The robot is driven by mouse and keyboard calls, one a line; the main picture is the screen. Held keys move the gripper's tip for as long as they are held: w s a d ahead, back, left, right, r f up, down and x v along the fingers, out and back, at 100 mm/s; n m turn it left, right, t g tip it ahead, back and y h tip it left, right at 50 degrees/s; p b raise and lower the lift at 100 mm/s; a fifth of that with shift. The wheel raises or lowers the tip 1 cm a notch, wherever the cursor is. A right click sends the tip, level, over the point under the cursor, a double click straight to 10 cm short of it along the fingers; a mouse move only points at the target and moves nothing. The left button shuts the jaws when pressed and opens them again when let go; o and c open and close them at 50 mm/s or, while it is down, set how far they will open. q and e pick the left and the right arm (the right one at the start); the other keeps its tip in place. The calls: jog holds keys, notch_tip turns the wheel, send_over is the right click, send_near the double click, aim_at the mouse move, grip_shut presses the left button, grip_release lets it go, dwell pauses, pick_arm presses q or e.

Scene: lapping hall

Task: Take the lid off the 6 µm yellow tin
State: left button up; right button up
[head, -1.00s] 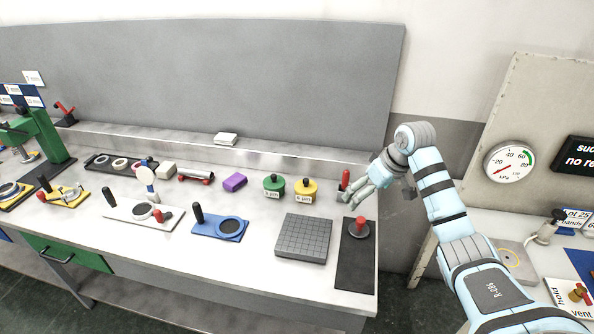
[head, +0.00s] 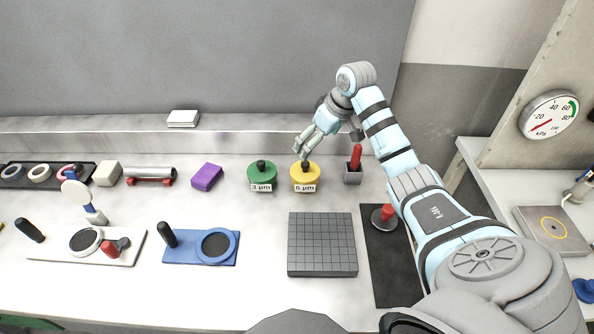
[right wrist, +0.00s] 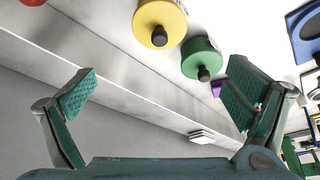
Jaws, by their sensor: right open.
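The yellow tin (head: 305,178), labelled 6 µm, stands on the bench with its lid on and a dark knob on top. It also shows in the right wrist view (right wrist: 166,15). My right gripper (head: 303,150) is open and empty, just above and behind the yellow tin in the head view. In the right wrist view its two fingers (right wrist: 160,90) are spread wide, and the yellow tin lies beyond them, near the top edge. My left gripper is not in view.
A green 3 µm tin (head: 261,177) stands close to the left of the yellow one. A grey holder with a red handle (head: 354,165) stands to the right. A grooved grey plate (head: 322,244) lies in front. A purple block (head: 207,176) lies further left.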

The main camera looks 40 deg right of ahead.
send_over(306, 163)
jog(key=s, duration=0.3)
notch_tip(306, 163, down, 5)
jog(key=shift+w+a+f+b, duration=0.1)
jog(key=shift+f+b, duration=0.05)
jog(key=shift+b, duration=0.25)
jog(key=b+x, duration=0.2)
jog(key=x, duration=0.5)
jog(key=shift+w+d+f, duration=0.15)
jog(key=shift+w+d, duration=0.1)
jog(key=shift+d, duration=0.05)
jog(key=shift+f, duration=0.2)
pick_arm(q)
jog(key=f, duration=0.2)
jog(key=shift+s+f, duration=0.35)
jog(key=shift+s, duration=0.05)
pick_arm(e)
jog(key=shift+w, duration=0.1)
jog(key=c, duration=1.1)
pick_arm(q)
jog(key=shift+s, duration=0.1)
pick_arm(e)
jog(key=shift+r, duration=0.2)
